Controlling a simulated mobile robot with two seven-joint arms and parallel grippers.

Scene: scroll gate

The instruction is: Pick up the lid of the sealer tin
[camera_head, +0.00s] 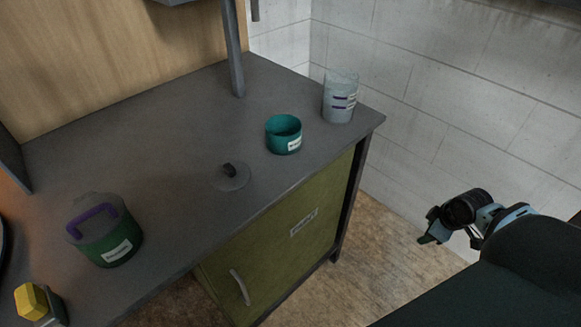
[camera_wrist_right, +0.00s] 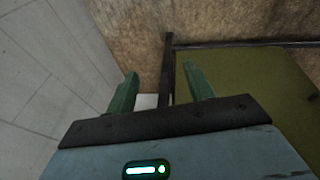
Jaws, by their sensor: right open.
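A flat grey lid (camera_head: 232,178) with a dark knob lies on the grey worktop. Behind it to the right stands an open teal tin (camera_head: 284,140) with a white label. A dark green tin (camera_head: 110,246) with a grey lid (camera_head: 92,214) and a purple handle stands at the left front. The labels are too small to read, so I cannot tell which is the sealer tin. My right gripper (camera_head: 430,232) is open and empty, off the right end of the workbench, well apart from both lids. Its fingers show in the right wrist view (camera_wrist_right: 162,88). My left gripper is not in view.
A clear measuring beaker (camera_head: 340,100) stands at the worktop's (camera_head: 170,130) back right corner. A yellow-topped object (camera_head: 34,302) is at the lower left. A grey post (camera_head: 233,50) rises from the back edge. An olive cabinet (camera_head: 285,240) is below. Floor on the right is free.

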